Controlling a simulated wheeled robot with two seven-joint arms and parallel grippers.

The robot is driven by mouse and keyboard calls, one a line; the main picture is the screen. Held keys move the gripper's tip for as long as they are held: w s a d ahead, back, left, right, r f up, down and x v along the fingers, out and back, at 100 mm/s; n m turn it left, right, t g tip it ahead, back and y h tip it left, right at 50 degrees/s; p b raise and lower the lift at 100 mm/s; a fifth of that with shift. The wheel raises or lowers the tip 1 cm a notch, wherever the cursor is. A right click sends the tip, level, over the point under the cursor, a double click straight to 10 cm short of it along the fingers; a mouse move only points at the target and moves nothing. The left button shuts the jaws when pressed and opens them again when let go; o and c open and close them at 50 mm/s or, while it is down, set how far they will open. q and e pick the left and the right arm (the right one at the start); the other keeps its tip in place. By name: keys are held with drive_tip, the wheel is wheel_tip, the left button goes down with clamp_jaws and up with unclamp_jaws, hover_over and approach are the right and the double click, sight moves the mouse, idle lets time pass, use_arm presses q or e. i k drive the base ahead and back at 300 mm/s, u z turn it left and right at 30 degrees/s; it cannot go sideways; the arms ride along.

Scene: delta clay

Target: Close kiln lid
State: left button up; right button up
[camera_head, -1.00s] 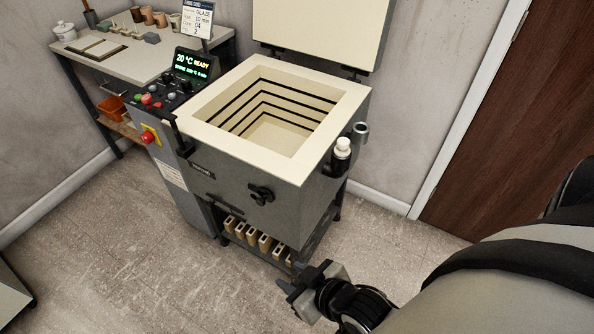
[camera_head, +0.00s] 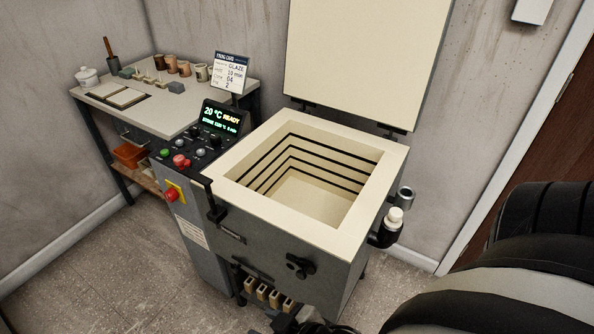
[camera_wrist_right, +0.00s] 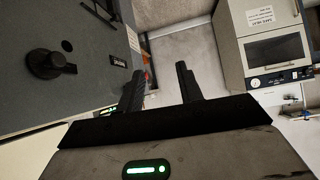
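The kiln (camera_head: 300,250) stands in the middle of the head view, its cream-rimmed chamber open at the top and empty. Its lid (camera_head: 365,60) stands raised, nearly upright, behind the chamber, with its pale inner face toward me. A black knob (camera_head: 299,266) is on the kiln's front; a knob on the grey panel also shows in the right wrist view (camera_wrist_right: 50,64). My right gripper (camera_wrist_right: 160,85) is open and empty, its fingers apart beside the grey panel. In the head view it is mostly cut off at the bottom edge. My left gripper is not in view.
The control panel (camera_head: 205,140) reads 20 °C READY. A pipe with a white cap (camera_head: 393,222) sticks out on the kiln's right side. A worktable (camera_head: 150,115) with pots stands at the left. The right wrist view shows a pale cabinet (camera_wrist_right: 265,40) with a dark window.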

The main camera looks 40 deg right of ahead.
sight(376, 61)
drive_tip(key=z, duration=1.35)
drive_tip(key=i, duration=0.5)
drive_tip(key=z, duration=0.05)
drive_tip(key=k, duration=0.5)
drive_tip(key=u, duration=2.7)
drive_tip(key=k, duration=1.2)
drive_tip(key=z, duration=1.55)
drive_tip(key=i, duration=0.35)
drive_tip(key=z, duration=0.1)
